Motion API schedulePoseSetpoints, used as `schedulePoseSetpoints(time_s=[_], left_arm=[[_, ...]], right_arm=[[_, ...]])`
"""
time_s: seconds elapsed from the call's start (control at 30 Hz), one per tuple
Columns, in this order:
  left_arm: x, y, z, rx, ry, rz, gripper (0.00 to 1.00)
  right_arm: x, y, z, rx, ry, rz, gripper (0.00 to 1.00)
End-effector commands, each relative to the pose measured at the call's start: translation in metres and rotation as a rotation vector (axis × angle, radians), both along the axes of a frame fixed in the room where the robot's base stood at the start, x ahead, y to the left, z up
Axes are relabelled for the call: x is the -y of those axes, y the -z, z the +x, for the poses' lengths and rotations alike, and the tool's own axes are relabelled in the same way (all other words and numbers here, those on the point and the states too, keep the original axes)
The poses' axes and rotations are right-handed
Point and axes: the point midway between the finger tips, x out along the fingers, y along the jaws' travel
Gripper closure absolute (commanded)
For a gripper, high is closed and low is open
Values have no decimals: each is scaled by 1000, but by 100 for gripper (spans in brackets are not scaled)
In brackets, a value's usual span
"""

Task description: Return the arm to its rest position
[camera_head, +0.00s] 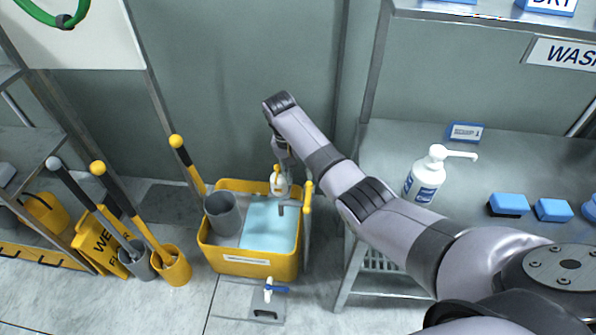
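My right arm (322,158) reaches from the lower right across the picture, with its wrist above the yellow mop bucket (250,264). My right gripper (280,160) points down over the bucket and is small in view. A small white and yellow item (279,183) shows just below it, and I cannot tell whether the gripper holds it. The gripper's fingers are too small and covered to read. My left gripper is not in view.
The bucket holds pale blue liquid (268,226) and a grey cylinder (223,215). A steel table (400,147) carries a white pump bottle (427,174) and blue sponges (509,204). Long-handled tools and a yellow wet-floor sign (92,240) stand at left.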

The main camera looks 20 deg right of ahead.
Motion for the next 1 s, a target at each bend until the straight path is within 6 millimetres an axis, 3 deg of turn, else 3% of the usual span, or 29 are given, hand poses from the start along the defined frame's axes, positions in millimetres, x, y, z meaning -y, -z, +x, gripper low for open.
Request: schedulePoseSetpoints(time_s=[0.57, 0.67, 0.83, 1.0], left_arm=[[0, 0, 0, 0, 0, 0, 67], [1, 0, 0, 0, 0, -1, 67], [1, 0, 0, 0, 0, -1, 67], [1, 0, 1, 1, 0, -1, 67]], right_arm=[[-1, -5, 0, 0, -1, 1, 64], [-3, 2, -4, 1, -15, 4, 64], [-19, 40, -38, 30, -134, 36, 64], [-39, 76, -105, 95, -315, 82, 64]])
